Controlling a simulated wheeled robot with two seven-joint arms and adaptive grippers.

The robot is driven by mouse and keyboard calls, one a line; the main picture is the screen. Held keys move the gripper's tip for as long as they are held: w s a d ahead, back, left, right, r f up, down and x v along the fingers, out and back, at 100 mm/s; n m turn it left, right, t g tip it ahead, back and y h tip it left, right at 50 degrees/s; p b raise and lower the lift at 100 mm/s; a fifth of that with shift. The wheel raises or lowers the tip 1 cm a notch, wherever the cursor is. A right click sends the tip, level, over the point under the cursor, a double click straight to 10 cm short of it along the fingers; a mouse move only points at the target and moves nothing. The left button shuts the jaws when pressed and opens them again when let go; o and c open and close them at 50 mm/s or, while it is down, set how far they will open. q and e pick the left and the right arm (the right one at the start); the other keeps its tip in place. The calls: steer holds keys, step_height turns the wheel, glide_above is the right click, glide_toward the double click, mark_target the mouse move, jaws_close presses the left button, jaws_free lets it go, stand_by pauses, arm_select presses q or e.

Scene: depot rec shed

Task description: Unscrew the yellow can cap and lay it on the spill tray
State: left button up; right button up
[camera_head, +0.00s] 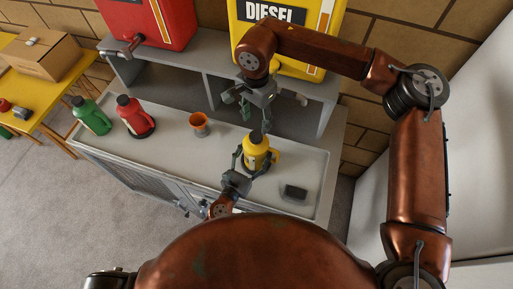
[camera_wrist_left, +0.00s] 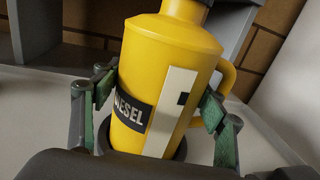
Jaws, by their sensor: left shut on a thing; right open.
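The yellow can (camera_head: 257,152) stands upright on the grey counter, with a dark cap (camera_head: 257,138) at its top. My left gripper (camera_head: 250,164) is shut around the can's body. In the left wrist view the can (camera_wrist_left: 165,60) sits between the green-padded fingers, its DIESEL label showing; only the cap's lower edge (camera_wrist_left: 206,2) is in that view. My right gripper (camera_head: 264,106) is open and empty above the can, fingers spread. A small dark tray-like thing (camera_head: 294,192), which looks like the spill tray, lies right of the can with nothing seen on it.
An orange cup (camera_head: 199,123), a red can (camera_head: 132,117) and a green can (camera_head: 91,116) stand left on the counter (camera_head: 175,160). A raised grey shelf with red and yellow DIESEL tanks (camera_head: 250,35) runs behind. A yellow table (camera_head: 70,75) with a cardboard box (camera_head: 40,55) is far left.

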mark_target(256, 135)
steer(key=m, duration=4.4)
steer(key=shift+m, duration=0.4)
steer(key=shift+f, duration=4)
